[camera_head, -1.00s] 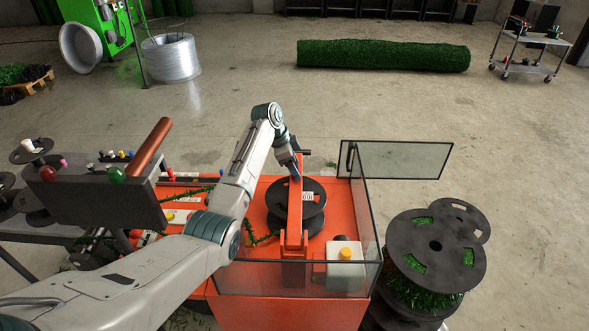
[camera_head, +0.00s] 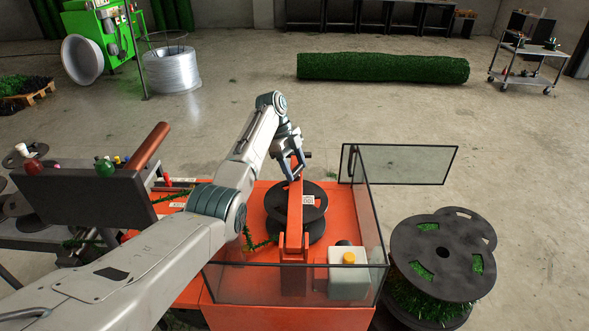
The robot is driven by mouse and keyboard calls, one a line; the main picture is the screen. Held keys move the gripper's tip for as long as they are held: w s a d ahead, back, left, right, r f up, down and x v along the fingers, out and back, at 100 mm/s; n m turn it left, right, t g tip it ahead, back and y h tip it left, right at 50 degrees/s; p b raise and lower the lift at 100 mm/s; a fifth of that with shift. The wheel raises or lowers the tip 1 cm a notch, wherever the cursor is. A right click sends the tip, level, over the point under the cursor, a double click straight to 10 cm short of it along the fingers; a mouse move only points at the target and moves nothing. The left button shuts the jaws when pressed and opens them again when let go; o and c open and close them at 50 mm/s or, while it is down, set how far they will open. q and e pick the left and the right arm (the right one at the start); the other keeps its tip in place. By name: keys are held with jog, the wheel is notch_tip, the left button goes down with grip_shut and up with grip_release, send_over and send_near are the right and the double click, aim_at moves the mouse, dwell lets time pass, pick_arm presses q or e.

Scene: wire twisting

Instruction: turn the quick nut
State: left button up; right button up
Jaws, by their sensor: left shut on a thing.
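My left gripper (camera_head: 293,167) reaches over the orange machine from the left, at the far end of the orange arm (camera_head: 295,213) that spans the black spool (camera_head: 317,214). It is shut on the quick nut, which is mostly hidden between the fingers. A short dark rod end (camera_head: 306,155) sticks out just right of the gripper; I cannot tell whether it is part of the nut. The spool sits in the machine under the orange arm. My right gripper is not in view.
Clear guard panels (camera_head: 300,284) with dark edges enclose the machine's front and right, and a guard door (camera_head: 405,164) stands open behind. A grey box with a yellow cap (camera_head: 348,275) sits inside. Stacked black spools (camera_head: 444,255) stand at right; a dark panel (camera_head: 90,202) is at left.

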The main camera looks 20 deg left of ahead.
pick_arm(q)
jog(key=shift+r, duration=0.1)
dwell(0.3)
jog(key=o, duration=1)
jog(key=s+b+v, duration=0.1)
jog(key=b+v, duration=0.1)
jog(key=v, duration=0.8)
jog(key=shift+w+a+r, duration=0.25)
jog(key=shift+w+r, duration=0.15)
jog(key=shift+w, duration=0.1)
jog(key=shift+f, duration=0.15)
